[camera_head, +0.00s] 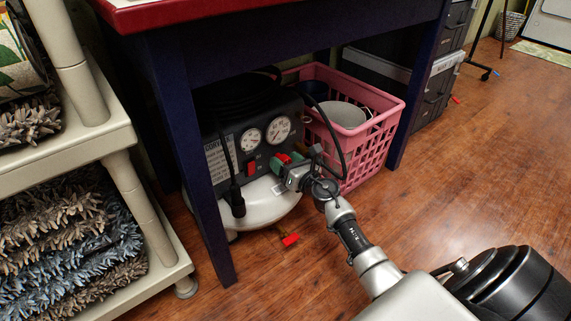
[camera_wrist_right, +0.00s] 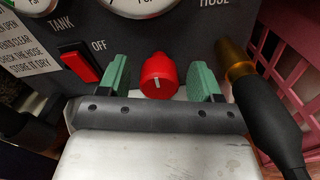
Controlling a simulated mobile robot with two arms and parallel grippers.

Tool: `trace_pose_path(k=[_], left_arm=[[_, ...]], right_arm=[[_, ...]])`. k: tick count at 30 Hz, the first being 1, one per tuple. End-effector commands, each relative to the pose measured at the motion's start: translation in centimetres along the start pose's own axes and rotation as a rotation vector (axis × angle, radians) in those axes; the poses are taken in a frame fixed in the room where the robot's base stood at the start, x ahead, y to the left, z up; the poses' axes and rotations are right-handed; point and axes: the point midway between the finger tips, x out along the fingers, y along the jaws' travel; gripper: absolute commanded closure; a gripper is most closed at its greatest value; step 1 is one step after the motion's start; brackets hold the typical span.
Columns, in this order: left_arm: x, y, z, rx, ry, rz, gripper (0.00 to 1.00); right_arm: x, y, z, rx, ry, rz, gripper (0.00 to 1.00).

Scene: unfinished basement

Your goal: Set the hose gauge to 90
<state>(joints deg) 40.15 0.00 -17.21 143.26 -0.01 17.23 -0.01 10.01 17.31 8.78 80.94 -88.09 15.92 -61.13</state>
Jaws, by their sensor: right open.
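The air compressor (camera_head: 222,148) stands under the table. Its panel has a tank gauge (camera_head: 250,139) and a hose gauge (camera_head: 278,129); the needle readings are too small to tell in the head view. In the right wrist view only the lower edge of the hose gauge (camera_wrist_right: 143,6) shows. A red knob (camera_wrist_right: 158,76) with a white mark sits below it. My right gripper (camera_head: 291,161) is at the panel. In the wrist view its green finger pads (camera_wrist_right: 161,76) are open on either side of the knob, with a gap at each side. My left gripper is not in view.
A red on/off switch (camera_wrist_right: 80,64) is left of the knob, and a black hose with a brass fitting (camera_wrist_right: 236,56) is close on the right. A table leg (camera_head: 197,170) and a pink basket (camera_head: 378,150) flank the compressor. Shelves (camera_head: 160,195) stand at left.

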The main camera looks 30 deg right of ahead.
Motion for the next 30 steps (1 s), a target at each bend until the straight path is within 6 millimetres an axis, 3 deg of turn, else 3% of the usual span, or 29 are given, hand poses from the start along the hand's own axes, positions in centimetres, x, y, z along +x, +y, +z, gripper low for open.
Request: trace_pose_path(k=[8, 18, 30], left_arm=[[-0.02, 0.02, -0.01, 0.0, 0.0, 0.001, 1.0], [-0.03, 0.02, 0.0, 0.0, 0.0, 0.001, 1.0], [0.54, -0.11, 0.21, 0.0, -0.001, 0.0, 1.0]], right_arm=[[0.18, 0.05, 0.0, 0.001, 0.0, 0.001, 0.35], [0.16, 0.04, 0.0, 0.001, 0.0, 0.0, 0.85], [0.14, 0.04, 0.11, 0.084, 0.001, 0.0, 0.85]])
